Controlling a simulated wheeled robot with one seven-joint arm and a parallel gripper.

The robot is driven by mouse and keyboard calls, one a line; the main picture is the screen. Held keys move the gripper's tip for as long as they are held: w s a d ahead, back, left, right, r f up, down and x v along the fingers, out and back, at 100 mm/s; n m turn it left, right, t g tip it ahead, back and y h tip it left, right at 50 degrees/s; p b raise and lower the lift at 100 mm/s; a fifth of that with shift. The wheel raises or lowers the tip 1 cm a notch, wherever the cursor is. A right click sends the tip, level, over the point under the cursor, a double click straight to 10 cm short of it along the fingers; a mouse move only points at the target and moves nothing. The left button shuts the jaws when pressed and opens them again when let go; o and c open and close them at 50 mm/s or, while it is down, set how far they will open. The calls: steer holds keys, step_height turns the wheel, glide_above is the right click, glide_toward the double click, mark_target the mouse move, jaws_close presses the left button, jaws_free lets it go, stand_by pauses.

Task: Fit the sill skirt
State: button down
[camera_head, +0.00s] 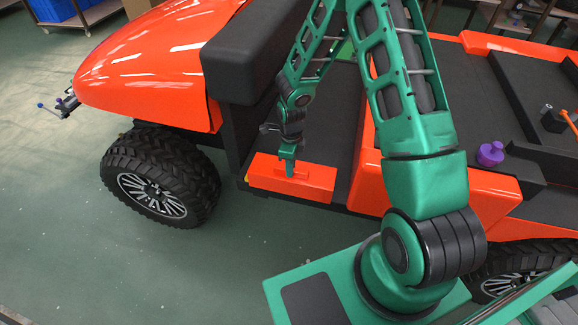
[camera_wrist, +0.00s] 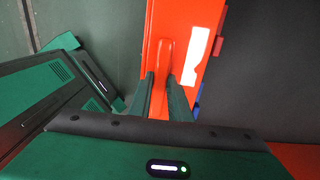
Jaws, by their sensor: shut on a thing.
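The orange sill skirt (camera_head: 313,181) lies along the lower edge of the cart's door opening, beside the dark floor, in the head view. My gripper (camera_head: 288,168) points down at it from above and is shut on its raised handle. In the wrist view the fingers (camera_wrist: 165,95) close around the orange handle (camera_wrist: 166,60) of the skirt. The skirt's face (camera_wrist: 198,50) shows a white patch there, with small red and blue parts along its right edge. I cannot tell whether the skirt is fully seated against the sill.
The cart's front wheel (camera_head: 160,180) stands left of the skirt, and the black seat or dash block (camera_head: 240,55) is above it. A purple knob (camera_head: 490,153) sits on the cart bed at the right. Green floor (camera_head: 120,265) is free at the lower left.

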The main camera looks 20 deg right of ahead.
steer(key=shift+f, duration=1.75)
steer(key=shift+s+f, duration=0.1)
steer(key=shift+f, duration=1.9)
steer(key=c, duration=1.6)
jaws_free()
steer(key=shift+o, duration=0.2)
step_height(320, 180, up, 11)
steer(key=shift+f, duration=0.15)
